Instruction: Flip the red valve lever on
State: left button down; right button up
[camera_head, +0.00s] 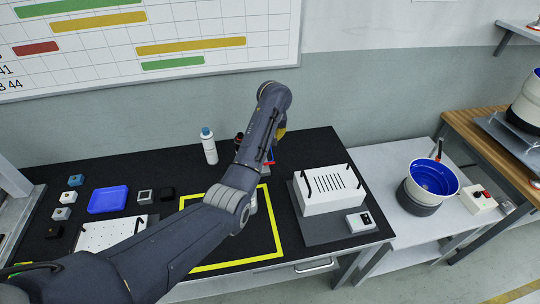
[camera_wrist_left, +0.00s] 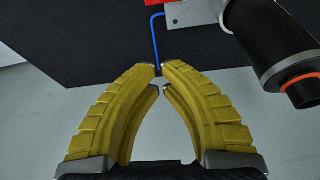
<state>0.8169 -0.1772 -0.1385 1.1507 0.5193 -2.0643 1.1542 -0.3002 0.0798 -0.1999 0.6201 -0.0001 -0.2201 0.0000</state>
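A red part (camera_wrist_left: 165,2), perhaps the valve lever, is cut off at the top edge of the left wrist view, above a grey plate (camera_wrist_left: 192,12) and a thin blue rod (camera_wrist_left: 155,38). In the head view a small red part (camera_head: 270,163) shows beside my left arm, which hides most of that fixture. My left gripper (camera_wrist_left: 159,70) has yellow fingers with their tips drawn together, only a slim gap between them and nothing held. The tips appear just below the blue rod's end; I cannot tell whether they touch it. My right gripper is not in view.
A black cylinder with an orange ring (camera_wrist_left: 270,50) stands close to the right of the fingers. On the black table are a white bottle (camera_head: 209,148), a blue tray (camera_head: 108,199) and a white slotted box (camera_head: 331,190). A blue-lined bucket (camera_head: 432,180) stands on the right-hand table.

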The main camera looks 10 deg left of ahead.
aim_at(268, 164)
pick_arm(q)
jog(key=shift+s+a, duration=0.1)
jog(key=shift+a, duration=0.1)
jog(key=shift+f, duration=0.1)
jog(key=x, duration=0.7)
jog(key=shift+a+f, duration=0.15)
jog(key=shift+f, duration=0.1)
jog(key=shift+x, duration=1.15)
jog(key=shift+s+d, duration=0.2)
jog(key=shift+s, duration=0.4)
jog(key=shift+s+d, duration=0.25)
jog(key=shift+s, duration=0.4)
jog(key=shift+s+d, duration=0.2)
jog(key=shift+s, duration=0.4)
